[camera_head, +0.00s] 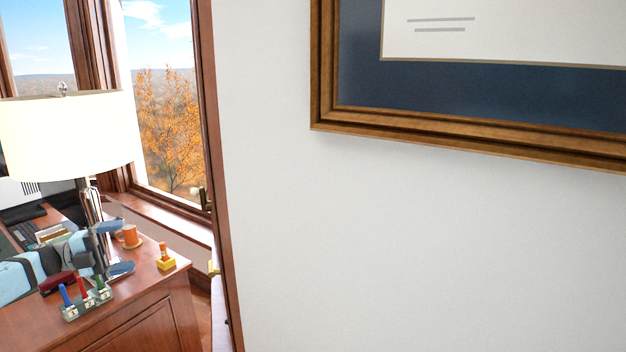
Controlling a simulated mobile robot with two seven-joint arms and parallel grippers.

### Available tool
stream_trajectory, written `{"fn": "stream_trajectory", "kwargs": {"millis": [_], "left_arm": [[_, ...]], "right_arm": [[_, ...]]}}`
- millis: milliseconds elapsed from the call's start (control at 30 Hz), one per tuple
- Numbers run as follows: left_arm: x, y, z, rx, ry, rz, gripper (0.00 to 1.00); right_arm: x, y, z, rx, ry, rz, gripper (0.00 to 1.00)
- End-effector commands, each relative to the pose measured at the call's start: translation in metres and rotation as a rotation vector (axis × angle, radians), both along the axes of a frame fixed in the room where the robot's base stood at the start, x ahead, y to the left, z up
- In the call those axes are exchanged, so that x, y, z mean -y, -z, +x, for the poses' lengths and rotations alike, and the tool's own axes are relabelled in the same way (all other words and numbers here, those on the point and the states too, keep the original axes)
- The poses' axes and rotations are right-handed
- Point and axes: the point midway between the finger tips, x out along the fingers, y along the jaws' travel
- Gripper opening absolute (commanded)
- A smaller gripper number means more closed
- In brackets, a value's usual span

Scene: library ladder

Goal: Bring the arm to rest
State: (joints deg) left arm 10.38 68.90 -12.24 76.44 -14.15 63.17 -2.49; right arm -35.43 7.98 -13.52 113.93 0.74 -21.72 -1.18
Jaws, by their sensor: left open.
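My left arm (18,277), light blue and dark grey, comes in from the left edge, over the wooden desk (150,312). My left gripper (116,248) is at its end, with its two blue-grey fingers spread apart. Nothing shows held between them. The gripper appears in front of the lamp's metal stem, close to an orange mug (130,236); I cannot tell whether it touches anything. My right gripper is not in view.
A lamp with a cream shade (68,132) stands on the desk. A rack of coloured markers (86,302), a dark red stapler-like object (57,283) and a small yellow holder (172,264) are near the gripper. A white wall (420,250) with a framed picture (470,145) fills the right.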

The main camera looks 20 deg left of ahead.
Motion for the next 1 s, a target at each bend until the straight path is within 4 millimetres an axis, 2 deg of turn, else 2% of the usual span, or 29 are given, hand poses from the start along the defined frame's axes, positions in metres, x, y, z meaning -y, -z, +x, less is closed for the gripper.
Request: {"fn": "stream_trajectory", "kwargs": {"millis": [33,133,267,400,467,600,700,800,900,1000], "left_arm": [[0.017,0.019,0.002,-0.025,-0.018,-0.046,1.0],[0.052,0.061,0.002,-0.088,-0.072,-0.135,1.0],[0.109,0.123,-0.008,-0.203,-0.164,-0.276,1.0],[0.184,0.192,-0.038,-0.383,-0.305,-0.452,1.0],[0.217,0.218,-0.058,-0.476,-0.376,-0.528,1.0],[0.293,0.264,-0.114,-0.721,-0.55,-0.694,1.0],[0.341,0.283,-0.159,-0.905,-0.674,-0.793,1.0],[0.378,0.292,-0.198,-1.069,-0.777,-0.868,1.0],[0.403,0.294,-0.227,-1.196,-0.852,-0.917,1.0],[0.417,0.295,-0.244,-1.27,-0.896,-0.942,1.0]], "right_arm": [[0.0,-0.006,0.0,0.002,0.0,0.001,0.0],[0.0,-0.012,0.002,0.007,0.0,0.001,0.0],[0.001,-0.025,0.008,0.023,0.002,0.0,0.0],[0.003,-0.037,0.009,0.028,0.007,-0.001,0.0],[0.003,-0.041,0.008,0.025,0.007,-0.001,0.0],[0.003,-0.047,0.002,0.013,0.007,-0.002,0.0],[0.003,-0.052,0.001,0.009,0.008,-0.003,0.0],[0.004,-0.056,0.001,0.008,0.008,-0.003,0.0],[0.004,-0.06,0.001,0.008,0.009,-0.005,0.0],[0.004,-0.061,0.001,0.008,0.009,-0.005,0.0]]}}
